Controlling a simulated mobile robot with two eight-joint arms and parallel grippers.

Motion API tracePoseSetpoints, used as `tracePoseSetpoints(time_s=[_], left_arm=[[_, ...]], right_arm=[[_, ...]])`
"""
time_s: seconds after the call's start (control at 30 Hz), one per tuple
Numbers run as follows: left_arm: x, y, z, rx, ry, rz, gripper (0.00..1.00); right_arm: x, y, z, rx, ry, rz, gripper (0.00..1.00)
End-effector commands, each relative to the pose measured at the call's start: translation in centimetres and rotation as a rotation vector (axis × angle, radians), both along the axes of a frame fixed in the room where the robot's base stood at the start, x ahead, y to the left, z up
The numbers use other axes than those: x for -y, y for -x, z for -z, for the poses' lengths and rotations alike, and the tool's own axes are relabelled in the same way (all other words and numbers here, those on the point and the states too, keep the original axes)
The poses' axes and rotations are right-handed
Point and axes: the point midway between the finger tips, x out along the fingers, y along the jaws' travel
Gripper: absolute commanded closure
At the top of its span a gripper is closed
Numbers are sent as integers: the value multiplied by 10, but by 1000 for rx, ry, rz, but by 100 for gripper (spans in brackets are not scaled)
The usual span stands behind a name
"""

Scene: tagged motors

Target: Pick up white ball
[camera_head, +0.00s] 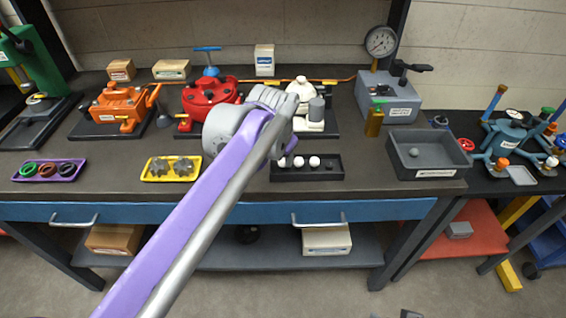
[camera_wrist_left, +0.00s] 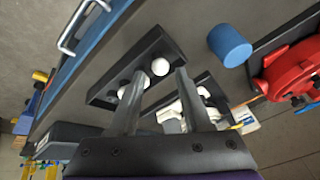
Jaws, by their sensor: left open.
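White balls sit in a row in a black tray (camera_head: 335,175) near the front of the workbench; one white ball (camera_head: 314,161) shows clearly in the head view. The tray also shows in the left wrist view (camera_wrist_left: 103,97). There, the end white ball (camera_wrist_left: 160,66) lies in line with the gap between my fingertips, and others are partly hidden behind one finger. My left gripper (camera_wrist_left: 161,73) is open with nothing held. In the head view it is at the tray's back edge, largely hidden by my purple forearm.
A grey bin (camera_head: 397,172) stands right of the tray. A yellow tray (camera_head: 147,178) of gears and a purple tray (camera_head: 73,177) of rings lie left. The red motor (camera_head: 225,98) and white motor (camera_head: 325,125) stand behind. A blue cylinder (camera_wrist_left: 230,45) is near my fingers.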

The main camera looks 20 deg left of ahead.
Motion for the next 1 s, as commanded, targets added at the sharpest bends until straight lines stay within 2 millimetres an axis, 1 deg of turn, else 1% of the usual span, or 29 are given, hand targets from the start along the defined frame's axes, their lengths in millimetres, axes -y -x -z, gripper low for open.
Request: tracePoseSetpoints(time_s=[0.03,0.13,0.23,0.3,0.5,0.77,0.8,1.0], left_arm=[[0,-4,7,0,0,0,51],[0,-14,21,0,0,-1,51],[-1,-19,33,0,0,-1,51],[-1,-21,38,0,0,-1,51],[-1,-21,37,0,0,-1,51],[-1,-21,37,0,0,-1,98],[-1,-21,37,0,0,-1,100],[-1,-21,37,0,0,-1,100]], right_arm=[[0,0,2,-1,0,0,12],[0,0,5,-2,0,0,12],[0,0,7,-2,0,0,12],[0,0,8,-2,0,0,12],[0,0,7,-2,0,0,12],[0,1,7,-2,0,0,12],[0,0,7,-2,0,0,12],[0,0,7,-2,0,0,12]])
